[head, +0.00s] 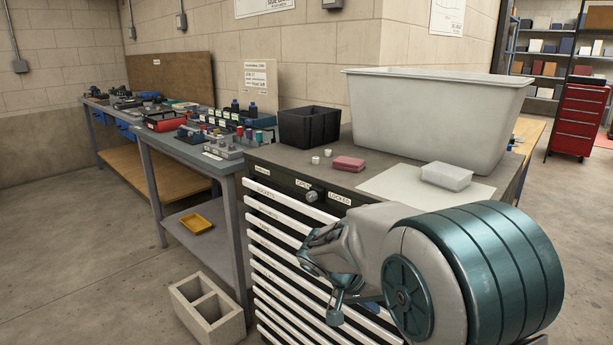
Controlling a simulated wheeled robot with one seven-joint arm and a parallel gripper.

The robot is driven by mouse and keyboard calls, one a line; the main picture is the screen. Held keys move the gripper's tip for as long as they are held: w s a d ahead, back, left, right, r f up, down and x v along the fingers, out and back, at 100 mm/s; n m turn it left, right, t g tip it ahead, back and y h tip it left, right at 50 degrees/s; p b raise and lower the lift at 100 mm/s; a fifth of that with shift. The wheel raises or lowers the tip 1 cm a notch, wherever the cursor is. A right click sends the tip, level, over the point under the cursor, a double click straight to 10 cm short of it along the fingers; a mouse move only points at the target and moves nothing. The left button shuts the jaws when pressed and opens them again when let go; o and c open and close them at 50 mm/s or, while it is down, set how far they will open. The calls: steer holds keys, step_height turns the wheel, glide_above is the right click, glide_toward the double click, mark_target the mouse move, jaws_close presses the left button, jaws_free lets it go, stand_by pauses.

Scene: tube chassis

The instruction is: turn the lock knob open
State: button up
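The lock knob (314,196) is a small dark round knob on the dark top front panel of the tool cabinet (270,163). It sits between the label OPEN (303,184) on its left and the label LOCKED (340,199) on its right. It is too small to tell which way it points. My gripper (322,280) is in front of the white drawers, below and a little right of the knob, and apart from it. My arm covers the right part of the cabinet front. The gap between the fingers does not show clearly, and I see nothing held.
On the cabinet top are a black bin (309,127), a large grey tub (432,118), a pink block (348,163), two small white pieces and a clear box (446,176). A concrete block (208,305) stands on the floor left of the cabinet, near a cluttered workbench (190,150).

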steer(key=w+a+r+m+t+h+p, duration=0.1)
steer(key=w+a+r+t+h+p, duration=0.3)
steer(key=w+a+r+p, duration=0.55)
steer(key=m+t+y+p, duration=0.1)
steer(key=m+t+p, duration=0.15)
steer(key=t, duration=0.55)
glide_toward(309, 196)
steer(key=shift+n, duration=0.45)
steer(key=p+x, duration=0.2)
steer(key=x, duration=0.6)
steer(key=shift+w+d, duration=0.15)
steer(key=shift+w, duration=0.05)
steer(key=c, duration=1)
